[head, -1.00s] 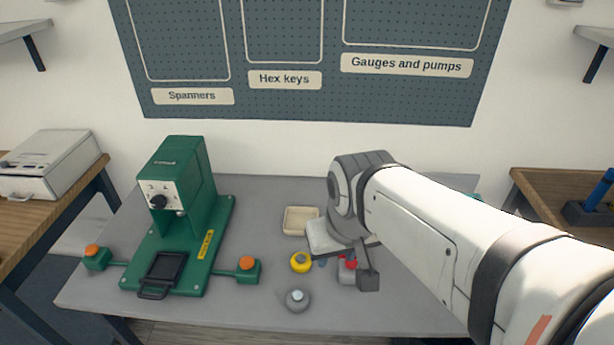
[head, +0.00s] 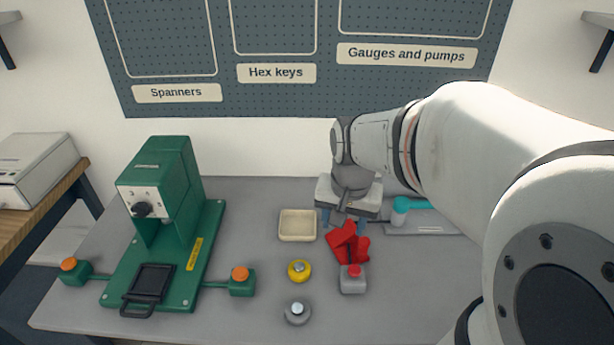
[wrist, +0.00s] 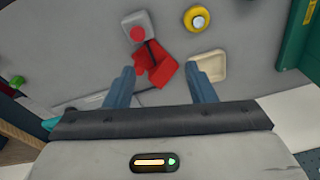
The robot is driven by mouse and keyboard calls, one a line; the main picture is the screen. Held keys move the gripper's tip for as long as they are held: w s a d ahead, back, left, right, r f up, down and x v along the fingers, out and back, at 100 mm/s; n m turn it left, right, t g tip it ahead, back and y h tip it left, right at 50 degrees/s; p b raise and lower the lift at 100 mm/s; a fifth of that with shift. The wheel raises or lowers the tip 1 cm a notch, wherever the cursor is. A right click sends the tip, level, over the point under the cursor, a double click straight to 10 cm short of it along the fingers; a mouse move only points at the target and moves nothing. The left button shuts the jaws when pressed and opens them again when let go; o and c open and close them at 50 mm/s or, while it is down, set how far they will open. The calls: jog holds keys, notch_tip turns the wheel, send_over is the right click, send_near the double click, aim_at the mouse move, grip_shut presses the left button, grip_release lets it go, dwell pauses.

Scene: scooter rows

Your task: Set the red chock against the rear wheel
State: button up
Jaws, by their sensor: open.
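The red chock (head: 345,241) lies on the grey bench, behind the grey box with the red button. In the wrist view the chock (wrist: 160,68) is an angular red piece with a dark line across it, in front of the gap between my fingers. My gripper (head: 343,216) is open and empty, with its blue fingers pointing down just behind the chock. In the wrist view the fingers of my gripper (wrist: 162,84) stand left and right, apart from the chock. Their height above the bench is hard to tell. No wheel or scooter is in view.
A grey box with a red button (head: 353,280), a yellow knob (head: 299,271), a grey knob (head: 297,312) and a cream tray (head: 297,225) are close by. A green machine (head: 165,240) stands at left.

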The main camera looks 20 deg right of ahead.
aim_at(365, 241)
jog(key=w+d+f+m+b, duration=0.1)
jog(key=w+d+f+m, duration=0.1)
jog(key=d+f, duration=0.1)
jog(key=w+d+f+m+g+b, duration=0.1)
jog(key=w+d+f+m, duration=0.2)
jog(key=f, duration=0.2)
jog(key=w+d+f+m+b, duration=0.2)
jog(key=d+f, duration=0.2)
jog(key=f, duration=0.1)
jog(key=shift+w+f+m+g, duration=0.1)
jog(key=shift+w+m+g, duration=0.3)
jog(key=f, duration=0.7)
jog(key=shift+s+d+f, duration=0.1)
jog(key=shift+d+f, duration=0.1)
jog(key=shift+f, duration=0.15)
grip_shut()
